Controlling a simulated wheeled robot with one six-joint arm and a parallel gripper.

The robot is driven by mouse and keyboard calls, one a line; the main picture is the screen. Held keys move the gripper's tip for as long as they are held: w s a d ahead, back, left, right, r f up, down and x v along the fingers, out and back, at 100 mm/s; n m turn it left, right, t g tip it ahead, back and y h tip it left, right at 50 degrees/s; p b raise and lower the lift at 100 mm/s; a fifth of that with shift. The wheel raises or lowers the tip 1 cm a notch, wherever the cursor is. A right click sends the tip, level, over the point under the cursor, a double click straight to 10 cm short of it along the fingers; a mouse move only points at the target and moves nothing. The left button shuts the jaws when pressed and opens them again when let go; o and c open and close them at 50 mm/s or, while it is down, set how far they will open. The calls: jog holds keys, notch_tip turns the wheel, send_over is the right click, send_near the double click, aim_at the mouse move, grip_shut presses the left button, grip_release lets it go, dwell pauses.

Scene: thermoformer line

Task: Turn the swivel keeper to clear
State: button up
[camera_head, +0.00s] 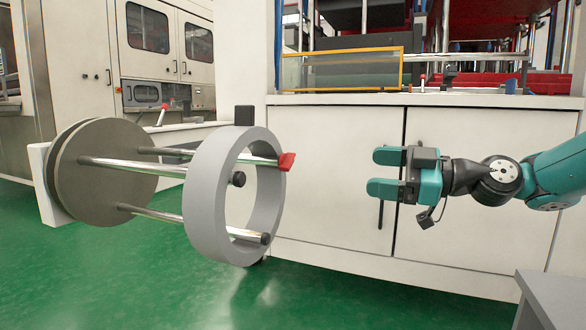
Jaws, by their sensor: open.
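The swivel keeper looks to be the small red piece (287,161) at the free end of the upper rod (262,160). It is tilted and stands at the outer rim of a thick grey ring (205,200); whether it touches the ring I cannot tell. The ring sits around several shiny rods that run from a round brown-grey disc (105,165) at the left. My gripper (372,172) is to the right of the keeper, a clear gap away, with its teal fingers open, empty and pointing left towards it.
A black block (244,115) stands on top of the ring. A dark knob (238,179) shows at the ring's opening. White machine cabinets (335,220) stand behind. A grey surface (555,298) edges in at lower right. Green floor (310,290) below is clear.

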jog(key=a+p, duration=0.1)
jog(key=p, duration=0.5)
send_near(288, 162)
jog(key=w+x, duration=0.1)
jog(key=x, duration=0.7)
jog(key=shift+w+a+f, duration=0.25)
jog(key=shift+a, duration=0.25)
jog(key=c, duration=0.9)
jog(key=shift+c, duration=0.2)
